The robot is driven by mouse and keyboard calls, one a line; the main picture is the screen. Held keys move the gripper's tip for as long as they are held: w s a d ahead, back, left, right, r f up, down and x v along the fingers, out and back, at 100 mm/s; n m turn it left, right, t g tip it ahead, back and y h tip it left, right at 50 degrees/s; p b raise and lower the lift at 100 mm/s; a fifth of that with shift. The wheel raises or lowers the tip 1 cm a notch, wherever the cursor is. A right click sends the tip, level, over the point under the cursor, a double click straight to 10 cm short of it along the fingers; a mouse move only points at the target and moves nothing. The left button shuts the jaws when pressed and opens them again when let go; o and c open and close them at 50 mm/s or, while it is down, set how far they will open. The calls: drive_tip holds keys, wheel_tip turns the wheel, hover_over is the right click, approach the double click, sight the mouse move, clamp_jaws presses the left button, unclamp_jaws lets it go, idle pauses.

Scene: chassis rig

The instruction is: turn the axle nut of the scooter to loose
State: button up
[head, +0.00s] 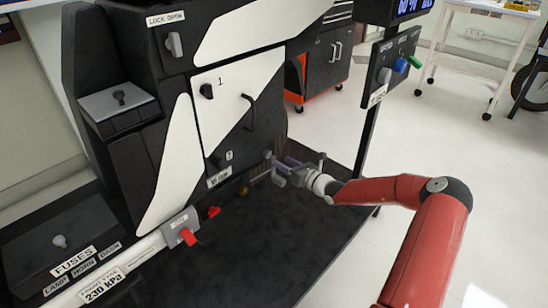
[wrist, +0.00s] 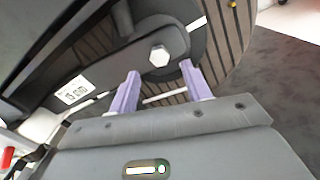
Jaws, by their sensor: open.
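The axle nut (wrist: 159,55) is a silver hex nut on a dark round-ended arm of the scooter (head: 190,110), seen in the wrist view just beyond my fingertips. My gripper (wrist: 158,74) is open, with one purple finger to the left and one to the right of the nut in the picture. The fingers look short of the nut, and I cannot tell whether either touches it. In the head view my gripper (head: 279,168) is low at the scooter's right side, and the nut cannot be made out there.
A dark platform (head: 270,235) lies under the scooter, with bare room at its front. A red-handled part (head: 187,236) sits at the platform's left. A tool cabinet (head: 328,62) stands behind.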

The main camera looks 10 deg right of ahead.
sight(269, 154)
drive_tip(key=x, duration=0.6)
drive_tip(key=shift+c, duration=0.4)
drive_tip(key=c, duration=0.9)
drive_tip(key=shift+a+n, duration=0.1)
drive_tip(key=shift+n, duration=0.2)
